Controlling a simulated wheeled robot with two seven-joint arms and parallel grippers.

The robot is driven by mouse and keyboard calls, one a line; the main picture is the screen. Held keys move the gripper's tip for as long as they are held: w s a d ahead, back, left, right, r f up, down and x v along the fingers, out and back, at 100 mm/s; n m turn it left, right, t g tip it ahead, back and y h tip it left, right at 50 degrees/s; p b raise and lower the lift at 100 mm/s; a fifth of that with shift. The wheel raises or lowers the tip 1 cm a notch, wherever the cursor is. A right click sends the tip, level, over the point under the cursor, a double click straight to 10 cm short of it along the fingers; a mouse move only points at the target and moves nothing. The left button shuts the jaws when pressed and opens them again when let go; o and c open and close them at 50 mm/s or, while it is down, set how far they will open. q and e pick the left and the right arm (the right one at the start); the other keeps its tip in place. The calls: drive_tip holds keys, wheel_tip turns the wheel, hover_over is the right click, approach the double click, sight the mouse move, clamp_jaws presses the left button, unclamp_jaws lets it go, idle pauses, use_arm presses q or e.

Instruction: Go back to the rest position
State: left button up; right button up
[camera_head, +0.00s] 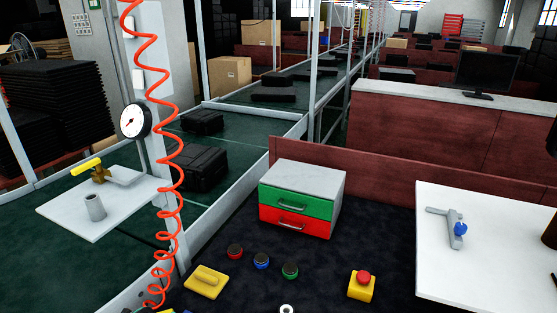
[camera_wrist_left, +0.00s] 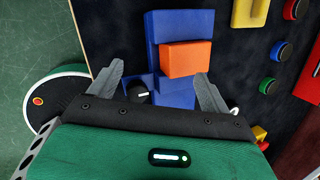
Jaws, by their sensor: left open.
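My left gripper (camera_wrist_left: 160,69) shows in the left wrist view with its two grey fingers spread apart and nothing between the tips. Beyond the fingers is a blue fixture (camera_wrist_left: 166,24) on the dark work surface, with an orange block (camera_wrist_left: 186,58) on it. A black knob (camera_wrist_left: 138,92) on the fixture shows near the left finger. I cannot tell how far the fingers are above the fixture. Neither gripper shows in the head view, and my right gripper is in no view.
The dark desk carries a drawer box (camera_head: 318,182), a yellow handle (camera_head: 206,281), red, blue and green buttons (camera_head: 262,260) and an emergency stop (camera_head: 362,286). A coiled red hose (camera_head: 170,140) hangs at left. A white table (camera_head: 445,282) stands right; the conveyor (camera_head: 225,160) runs behind.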

use_arm(q)
drive_tip(key=s+d+n, duration=0.3)
drive_tip(key=s+n, duration=1.7)
drive_tip(key=n, duration=0.3)
wheel_tip(320, 180, down, 30)
drive_tip(key=s+g, duration=0.1)
drive_tip(key=g, duration=0.1)
drive_tip(key=s+a+f+g, duration=0.1)
drive_tip(key=s+a+f, duration=0.2)
drive_tip(key=s+f, duration=1.5)
drive_tip(key=shift+s+f+m, duration=0.3)
drive_tip(key=shift+s+f, duration=0.05)
drive_tip(key=shift+f, duration=0.15)
